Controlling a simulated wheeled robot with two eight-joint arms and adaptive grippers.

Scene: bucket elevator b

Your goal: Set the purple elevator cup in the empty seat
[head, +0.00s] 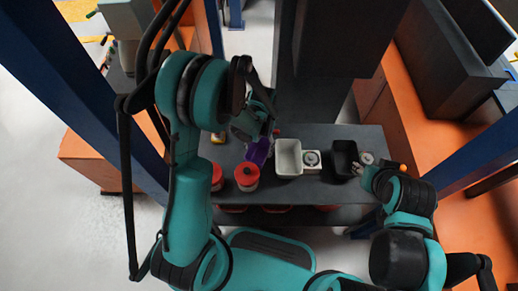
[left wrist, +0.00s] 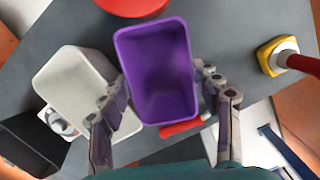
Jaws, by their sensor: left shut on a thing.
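The purple elevator cup (head: 258,150) is above the grey bench, left of a white cup (head: 288,158). In the left wrist view the purple cup (left wrist: 158,65) is seen into from above and is empty. My left gripper (head: 266,134) is shut on it, with one finger on each side. A white square plate with a grey round centre (head: 311,161) lies between the white cup and a black cup (head: 344,158). I cannot tell whether it is the empty seat. My right gripper (head: 366,174) is near the bench's right end; its jaws are too small to judge.
Jars with red lids (head: 246,176) stand at the bench's front left. A yellow-based thing with a red handle (left wrist: 285,58) lies on the bench. A dark column (head: 320,100) rises behind the cups. Blue posts (head: 80,90) flank the bench.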

